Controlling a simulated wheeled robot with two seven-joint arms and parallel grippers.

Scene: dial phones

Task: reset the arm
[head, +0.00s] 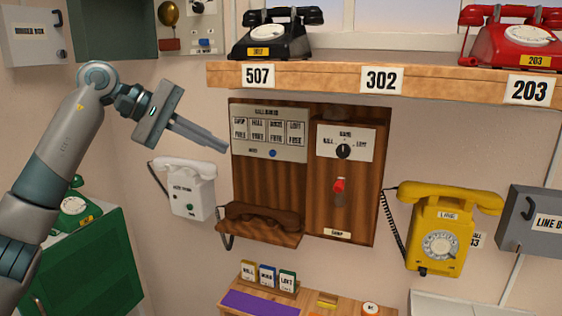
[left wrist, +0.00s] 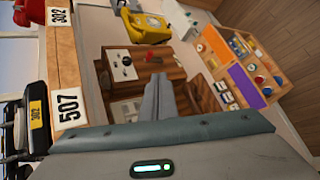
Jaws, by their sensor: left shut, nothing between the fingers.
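My left arm comes in from the left in the head view, raised in front of the wall. My left gripper (head: 222,147) is shut and empty, its fingers pointing right toward the wooden switchboard (head: 243,180). The gripper appears apart from everything. In the left wrist view the shut fingers (left wrist: 160,102) show in front of the switchboard, which hides part of it. My right gripper is in neither view.
A wooden shelf (head: 330,78) above bears a black phone (head: 275,38) and a red phone (head: 515,38). A white wall phone (head: 188,188) is below the gripper. A yellow phone (head: 440,235) hangs right. A green cabinet (head: 95,265) stands lower left.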

